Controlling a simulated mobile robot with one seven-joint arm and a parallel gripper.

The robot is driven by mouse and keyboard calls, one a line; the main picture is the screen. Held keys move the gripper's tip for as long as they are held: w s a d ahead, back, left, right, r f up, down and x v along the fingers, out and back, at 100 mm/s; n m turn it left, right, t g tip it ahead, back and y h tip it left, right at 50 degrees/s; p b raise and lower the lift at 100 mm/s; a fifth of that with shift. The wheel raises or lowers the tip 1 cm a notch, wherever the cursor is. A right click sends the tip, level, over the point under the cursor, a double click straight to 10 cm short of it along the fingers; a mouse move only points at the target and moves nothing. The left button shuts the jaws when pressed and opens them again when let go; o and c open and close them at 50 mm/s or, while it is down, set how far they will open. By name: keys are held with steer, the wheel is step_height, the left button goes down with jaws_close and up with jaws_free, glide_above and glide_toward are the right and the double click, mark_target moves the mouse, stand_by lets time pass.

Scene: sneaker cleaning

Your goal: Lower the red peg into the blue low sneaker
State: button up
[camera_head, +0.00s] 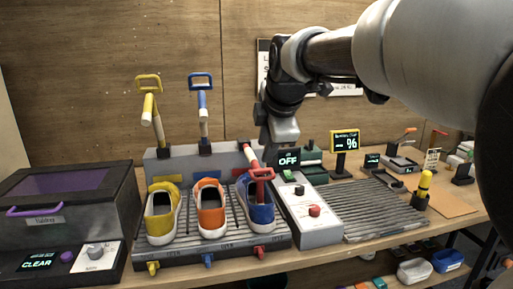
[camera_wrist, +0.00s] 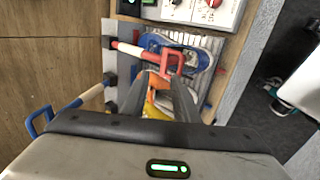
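The blue low sneaker (camera_head: 261,214) stands at the right end of the ribbed rack, beside the orange one. The red peg (camera_head: 252,157) leans down from the grey back block, and its red loop handle (camera_head: 262,174) is over the sneaker's opening. In the wrist view the red handle (camera_wrist: 171,62) crosses the blue sneaker (camera_wrist: 199,58). I cannot tell how deep the peg sits. My gripper (camera_wrist: 165,78) has its two fingers apart, tips close to the handle's edge; contact is unclear. In the head view my gripper (camera_head: 283,133) is above and behind the sneaker.
Yellow (camera_head: 161,213) and orange (camera_head: 211,210) sneakers stand to the left. Yellow (camera_head: 149,106) and blue (camera_head: 203,102) pegs stand upright behind them. A white control box (camera_head: 312,226) with a red knob is close on the right. A dark case (camera_head: 70,205) is at far left.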

steer(key=p+v, duration=0.3)
steer(key=v, duration=1.2)
steer(key=shift+s+r, duration=0.2)
steer(key=shift+r, duration=0.05)
steer(key=shift+d, duration=0.1)
steer(key=s+d+f+m+g+h, duration=0.1)
steer(key=s+d+f+m, duration=0.3)
steer(key=s+f+m, duration=0.6)
steer(key=s+d+f+m+g+h, duration=0.1)
steer(key=s+d+f+m, duration=0.3)
steer(key=s+f+m, duration=0.55)
step_height(320, 180, up, 16)
steer(key=w+p, duration=0.1)
steer(key=p, duration=1.8)
steer(key=shift+w+r+m, duration=0.15)
steer(key=shift+w+m, duration=0.05)
steer(key=shift+m, duration=0.25)
